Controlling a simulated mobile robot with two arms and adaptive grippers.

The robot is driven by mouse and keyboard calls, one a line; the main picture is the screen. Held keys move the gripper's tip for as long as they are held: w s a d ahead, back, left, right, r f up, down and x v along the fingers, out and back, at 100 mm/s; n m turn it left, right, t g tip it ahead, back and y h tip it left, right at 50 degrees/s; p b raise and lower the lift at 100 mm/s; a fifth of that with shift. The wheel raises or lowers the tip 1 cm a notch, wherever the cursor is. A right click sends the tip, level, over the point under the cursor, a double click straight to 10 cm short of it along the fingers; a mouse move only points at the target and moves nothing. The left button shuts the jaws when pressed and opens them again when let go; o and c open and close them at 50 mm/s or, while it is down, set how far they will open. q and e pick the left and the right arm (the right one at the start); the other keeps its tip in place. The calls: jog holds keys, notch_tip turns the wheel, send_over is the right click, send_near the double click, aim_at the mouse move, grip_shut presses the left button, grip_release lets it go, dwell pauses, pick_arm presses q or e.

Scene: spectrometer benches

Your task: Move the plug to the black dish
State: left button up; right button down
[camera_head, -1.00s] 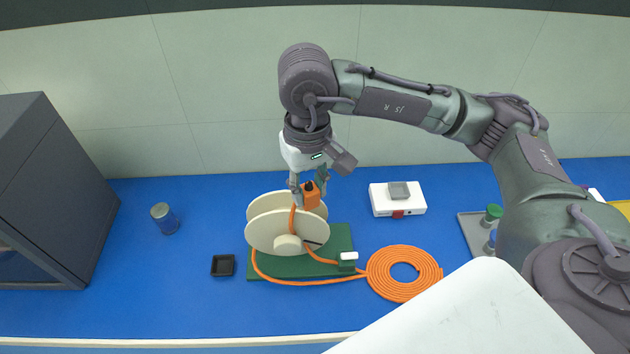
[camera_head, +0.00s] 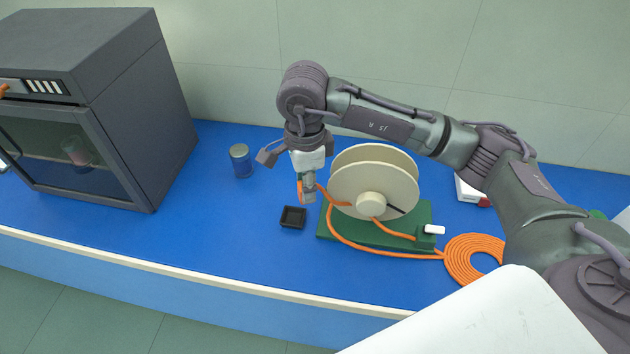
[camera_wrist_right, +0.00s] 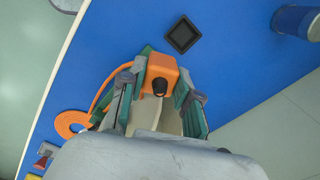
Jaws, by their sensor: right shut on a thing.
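The orange plug (camera_wrist_right: 160,72) is between the fingers of my right gripper (camera_wrist_right: 156,90), which is shut on it. In the head view my right gripper (camera_head: 308,188) hangs above the bench, left of the cable reel, and mostly hides the plug. The orange cable (camera_head: 330,196) runs from the plug to the reel. The small square black dish (camera_head: 292,218) lies on the blue bench, just below and left of the gripper in the head view. The dish also shows in the right wrist view (camera_wrist_right: 182,35), apart from the plug. It looks empty.
The cream reel (camera_head: 390,185) stands on a green base (camera_head: 330,232) right of the gripper. A coil of orange cable (camera_head: 474,258) lies further right. A dark grey oven-like cabinet (camera_head: 150,120) is at left. The bench in front is clear.

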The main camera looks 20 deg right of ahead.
jog(key=m, duration=0.2)
jog(key=w+m+p, duration=0.1)
jog(key=m, duration=0.2)
jog(key=shift+w+a, duration=0.1)
jog(key=shift+a, duration=0.1)
jog(key=m, duration=0.3)
jog(key=shift+w+a+f+p, duration=0.1)
jog(key=shift+w+f+p, duration=0.15)
jog(key=shift+p, duration=0.1)
jog(key=w+f+m, duration=0.1)
jog(key=f+m, duration=0.2)
jog(key=m, duration=0.6)
jog(key=f+m+p, duration=0.1)
jog(key=f+m, duration=0.3)
jog(key=m, duration=0.6)
jog(key=w+a+f+m, duration=0.1)
jog(key=f+m, duration=0.3)
jog(key=m, duration=0.5)
jog(key=shift+w+a+m, duration=0.1)
jog(key=shift+w+m, duration=0.2)
jog(key=shift+r, duration=0.1)
jog(key=shift+p, duration=0.5)
